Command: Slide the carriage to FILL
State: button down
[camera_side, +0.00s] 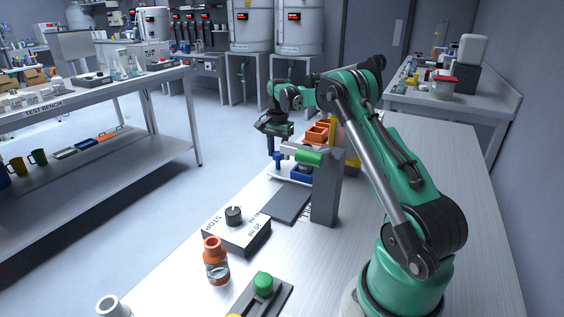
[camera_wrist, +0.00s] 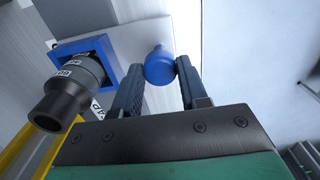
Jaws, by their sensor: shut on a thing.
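My gripper (camera_side: 275,148) points down at the far end of the bench. In the wrist view its two dark fingers (camera_wrist: 160,72) are closed on a blue knob (camera_wrist: 159,66). The blue knob also shows below the gripper in the side view (camera_side: 277,159). The knob appears to be the handle of the carriage, whose body I cannot clearly make out. A blue square frame (camera_wrist: 108,48) lies left of the knob in the wrist view, with a dark grey nozzle (camera_wrist: 68,92) in front of it. No FILL mark is readable.
A grey post (camera_side: 325,195) with a green cylinder (camera_side: 308,157) stands close to the gripper. Orange bins (camera_side: 318,131) are behind it.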

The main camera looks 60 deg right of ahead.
jog(key=shift+a, duration=0.1)
jog(key=a, duration=1.1)
jog(key=shift+a, duration=0.25)
jog(key=shift+c, duration=2.3)
grip_release()
jog(key=shift+d, duration=0.1)
jog(key=shift+r, duration=0.15)
jog(key=shift+r, duration=2.7)
